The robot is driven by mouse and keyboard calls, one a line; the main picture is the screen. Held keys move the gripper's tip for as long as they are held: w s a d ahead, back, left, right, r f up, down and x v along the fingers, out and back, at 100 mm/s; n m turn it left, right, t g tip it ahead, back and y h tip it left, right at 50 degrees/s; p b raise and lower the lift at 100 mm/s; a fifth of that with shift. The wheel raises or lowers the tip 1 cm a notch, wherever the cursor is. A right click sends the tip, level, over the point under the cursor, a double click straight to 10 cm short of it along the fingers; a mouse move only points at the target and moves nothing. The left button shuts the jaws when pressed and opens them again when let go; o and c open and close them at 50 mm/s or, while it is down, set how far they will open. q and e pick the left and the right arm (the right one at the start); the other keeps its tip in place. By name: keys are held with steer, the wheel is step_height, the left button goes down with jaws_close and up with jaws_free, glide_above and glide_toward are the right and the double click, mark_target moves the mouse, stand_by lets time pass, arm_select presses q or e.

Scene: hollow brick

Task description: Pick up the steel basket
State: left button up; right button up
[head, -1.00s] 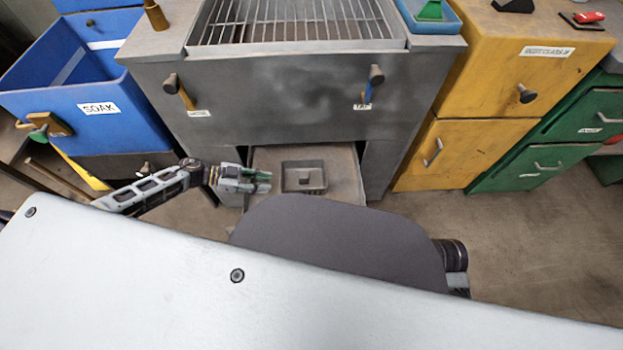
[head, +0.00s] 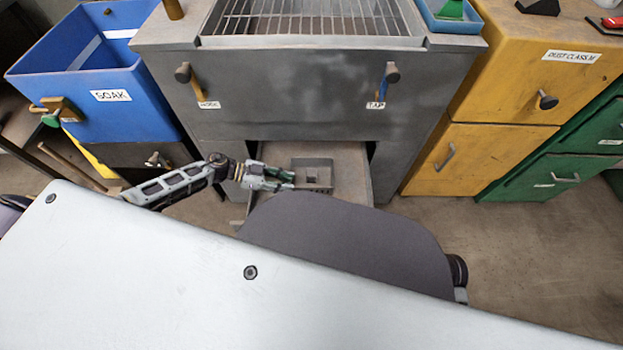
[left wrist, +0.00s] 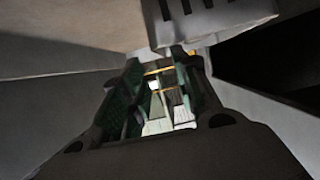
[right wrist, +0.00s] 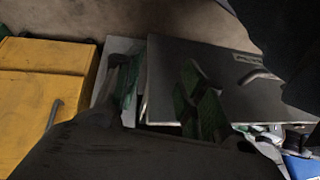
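The steel basket (head: 325,174) is a small grey open box with a darker block inside. It sits on the pulled-out grey tray (head: 350,160) low in the front of the grey bench. A slotted grey metal piece, which looks like the basket (left wrist: 225,22), shows at the top of the left wrist view. My left gripper (head: 291,181) is at the basket's left side, its fingertips close to the rim; I cannot tell whether they touch it. Its green-padded fingers (left wrist: 160,65) stand apart with nothing between them. My right gripper (right wrist: 165,85) is open and empty.
The grey bench (head: 285,100) has a wire grate on top and two knobs. A blue SOAK bin (head: 135,110) stands left, a yellow cabinet (head: 470,160) and green drawers (head: 560,165) right. My own pale body panel covers the foreground. Floor is clear at right.

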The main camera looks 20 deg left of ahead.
arm_select(q)
steer(key=shift+b+x, duration=0.35)
steer(key=shift+x, duration=1.1)
arm_select(e)
steer(key=shift+w+a+f, duration=0.1)
steer(key=shift+a+f, duration=0.15)
steer(key=shift+f, duration=0.75)
arm_select(q)
steer(key=shift+x, duration=0.8)
steer(key=b+x, duration=0.1)
steer(key=x, duration=0.2)
steer(key=shift+a+f+b, duration=0.1)
steer(key=shift+b, duration=0.2)
steer(key=shift+w+d+f, duration=0.15)
steer(key=shift+d, duration=0.35)
arm_select(e)
steer(key=f, duration=0.2)
steer(key=f+t, duration=0.1)
steer(key=f, duration=0.1)
steer(key=shift+a+m+y, duration=0.3)
steer(key=shift+a+y, duration=0.1)
steer(key=shift+r, duration=0.1)
arm_select(q)
jaws_close()
